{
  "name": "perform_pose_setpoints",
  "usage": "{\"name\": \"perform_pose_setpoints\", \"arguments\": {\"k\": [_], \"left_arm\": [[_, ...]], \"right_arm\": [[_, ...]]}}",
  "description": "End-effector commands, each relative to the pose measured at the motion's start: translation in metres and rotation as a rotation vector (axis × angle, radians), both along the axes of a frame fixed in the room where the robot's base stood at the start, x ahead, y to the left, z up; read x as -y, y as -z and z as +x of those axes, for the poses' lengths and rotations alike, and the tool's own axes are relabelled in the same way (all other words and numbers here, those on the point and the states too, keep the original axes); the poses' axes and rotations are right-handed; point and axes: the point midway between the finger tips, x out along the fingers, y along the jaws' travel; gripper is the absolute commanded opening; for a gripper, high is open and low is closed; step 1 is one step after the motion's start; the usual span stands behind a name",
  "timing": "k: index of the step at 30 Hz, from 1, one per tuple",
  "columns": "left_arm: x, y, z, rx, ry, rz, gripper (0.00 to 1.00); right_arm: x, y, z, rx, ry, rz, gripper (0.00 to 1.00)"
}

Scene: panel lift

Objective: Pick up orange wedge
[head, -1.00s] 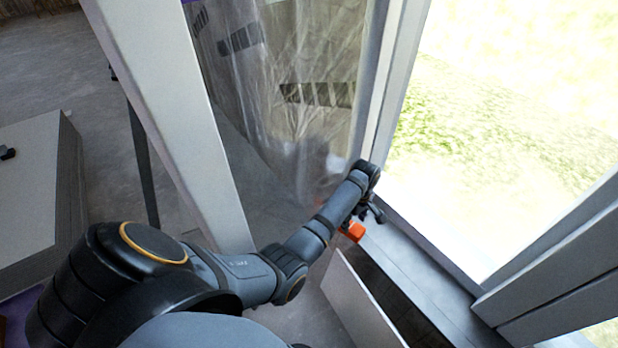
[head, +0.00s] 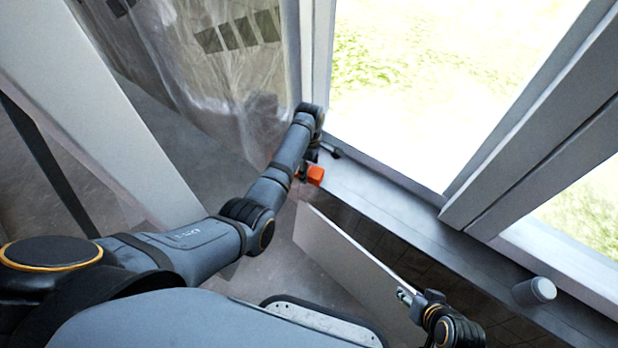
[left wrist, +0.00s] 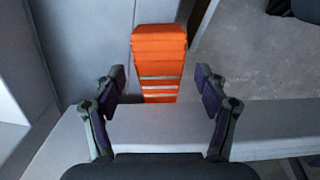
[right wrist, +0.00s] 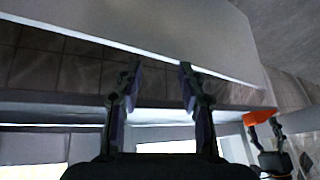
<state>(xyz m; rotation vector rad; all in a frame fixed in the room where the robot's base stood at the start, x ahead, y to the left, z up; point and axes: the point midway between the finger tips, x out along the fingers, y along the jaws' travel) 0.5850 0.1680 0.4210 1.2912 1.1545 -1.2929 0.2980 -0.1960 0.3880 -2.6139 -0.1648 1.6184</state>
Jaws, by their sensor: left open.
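The orange wedge (head: 315,175) sits on the grey sill below the window, close to the plastic sheet. In the left wrist view the orange wedge (left wrist: 159,55) stands upright ahead, with several pale bands low on its face. My left gripper (left wrist: 159,85) is open, with its fingers apart on either side of the wedge's lower part, and no contact shows. In the head view my left gripper (head: 322,153) is at the wedge, partly hidden by my arm. My right gripper (right wrist: 160,68) is open and empty at the white panel's edge. The wedge (right wrist: 260,117) also shows there.
A white panel (head: 345,250) leans below the sill (head: 400,205). A grey cylinder (head: 533,291) stands on the sill at right. Window frames border the right side; a plastic sheet (head: 225,65) hangs behind my left arm. A pale post (head: 90,110) stands left.

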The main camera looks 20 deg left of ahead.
Motion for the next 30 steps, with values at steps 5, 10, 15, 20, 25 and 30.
{"name": "perform_pose_setpoints", "arguments": {"k": [5, 10, 15, 20, 25, 30], "left_arm": [[0.0, 0.015, 0.0, 0.002, 0.0, 0.0, 0.74], [0.0, 0.016, 0.0, 0.002, 0.0, 0.0, 0.74], [0.0, 0.016, 0.0, 0.002, 0.0, 0.0, 0.65], [0.0, 0.016, 0.0, 0.002, 0.0, 0.0, 0.44], [0.0, 0.016, 0.0, 0.001, 0.0, 0.0, 0.21], [0.0, 0.016, 0.0, 0.001, 0.0, 0.0, 0.13]], "right_arm": [[0.001, -0.011, 0.029, 0.139, 0.013, 0.001, 0.4], [0.001, -0.016, 0.034, 0.164, 0.016, 0.002, 0.4], [0.001, -0.016, 0.033, 0.163, 0.016, 0.002, 0.4], [0.001, -0.016, 0.033, 0.162, 0.016, 0.002, 0.4], [0.001, -0.016, 0.033, 0.162, 0.016, 0.002, 0.4], [0.001, -0.016, 0.033, 0.162, 0.016, 0.002, 0.4]]}}
